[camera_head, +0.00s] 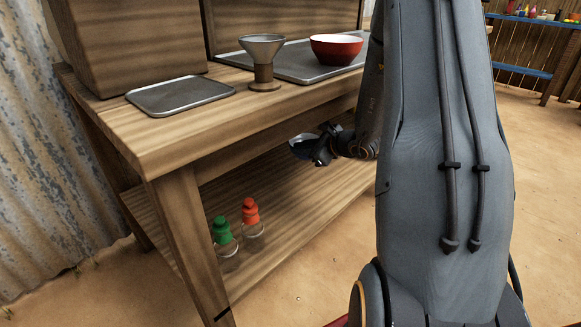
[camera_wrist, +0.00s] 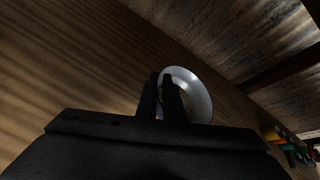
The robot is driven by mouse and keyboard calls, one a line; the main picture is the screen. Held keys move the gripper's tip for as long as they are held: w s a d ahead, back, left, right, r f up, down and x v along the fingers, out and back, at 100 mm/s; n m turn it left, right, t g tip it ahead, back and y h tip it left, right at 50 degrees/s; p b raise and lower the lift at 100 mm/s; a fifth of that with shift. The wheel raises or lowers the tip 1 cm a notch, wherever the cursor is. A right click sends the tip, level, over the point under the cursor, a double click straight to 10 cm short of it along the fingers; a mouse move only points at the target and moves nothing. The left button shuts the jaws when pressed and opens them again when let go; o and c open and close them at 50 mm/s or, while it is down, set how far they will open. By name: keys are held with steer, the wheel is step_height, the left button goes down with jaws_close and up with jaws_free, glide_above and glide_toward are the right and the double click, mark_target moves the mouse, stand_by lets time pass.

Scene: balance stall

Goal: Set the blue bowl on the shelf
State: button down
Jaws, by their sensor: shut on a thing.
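A bowl (camera_head: 300,147), blue-grey in the head view, is held in the jaws of my gripper (camera_head: 316,147). In the wrist view the bowl (camera_wrist: 200,92) shows a pale, round rim and inside, and the two dark fingers of my gripper (camera_wrist: 160,82) are closed on its near side. The bowl looks tilted in the head view. It is below the worktop's front edge, over the lower shelf (camera_head: 310,205) of the wooden bench; the gap beneath it cannot be told. My forearm hides the right part of the shelf.
A green-topped shaker (camera_head: 222,232) and an orange-topped shaker (camera_head: 251,212) stand at the shelf's left. On the worktop (camera_head: 185,130) are a metal plate (camera_head: 180,95), a funnel-shaped pan on a wooden stand (camera_head: 263,72), and a red bowl (camera_head: 335,50) on a tray (camera_head: 292,66). The middle shelf is bare.

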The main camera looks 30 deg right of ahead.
steer(key=f, duration=0.2)
steer(key=f+b, duration=0.1)
steer(key=f, duration=0.1)
steer(key=f+b, duration=0.1)
steer(key=f, duration=0.1)
steer(key=shift+d+f, duration=0.1)
steer(key=shift+d, duration=0.3)
step_height(320, 180, down, 4)
steer(key=shift+s+r+b, duration=0.1)
steer(key=shift+r+b, duration=0.15)
steer(key=shift+b, duration=0.5)
steer(key=shift+r, duration=0.1)
steer(key=shift+a, duration=0.1)
steer(key=c, duration=1.9)
jaws_free()
